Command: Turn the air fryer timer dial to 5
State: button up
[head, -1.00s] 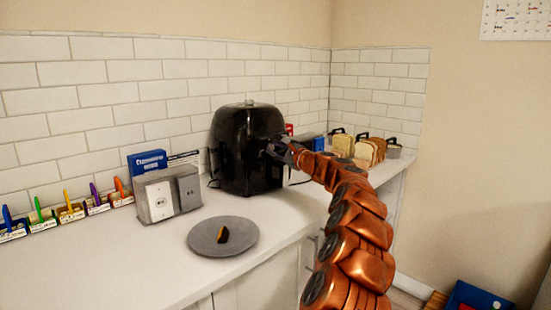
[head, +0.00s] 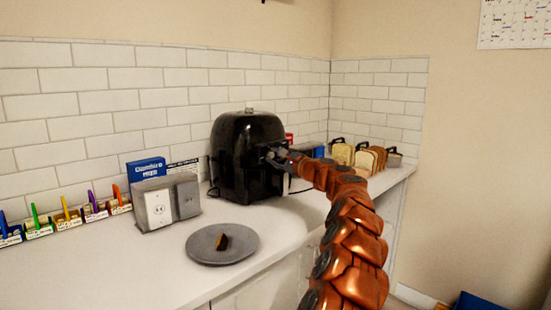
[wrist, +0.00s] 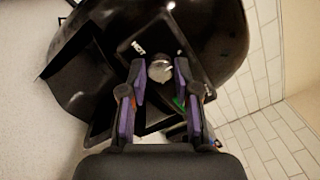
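The black air fryer (head: 240,145) stands on the white counter against the tiled wall. In the wrist view its glossy body (wrist: 80,80) fills the upper half. A round silvery dial (wrist: 159,69) sits on its dark front panel. My gripper (wrist: 160,72) is at the panel, with its two purple-sided fingers spread apart, one on each side of the dial's lower part. I cannot tell whether the fingers touch the dial. In the head view my gripper (head: 274,155) is at the fryer's right front, and it hides the dial there. The dial's setting is not readable.
A grey plate (head: 200,250) with a small dark and orange piece lies in front of the fryer. A grey outlet box (head: 156,208) stands to its left, with small labelled bins beyond. Bread slices (head: 368,160) stand in racks to the right. The front-left counter is clear.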

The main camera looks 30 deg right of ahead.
jog(key=o, duration=0.4)
jog(key=shift+s, duration=0.1)
jog(key=shift+v, duration=5.95)
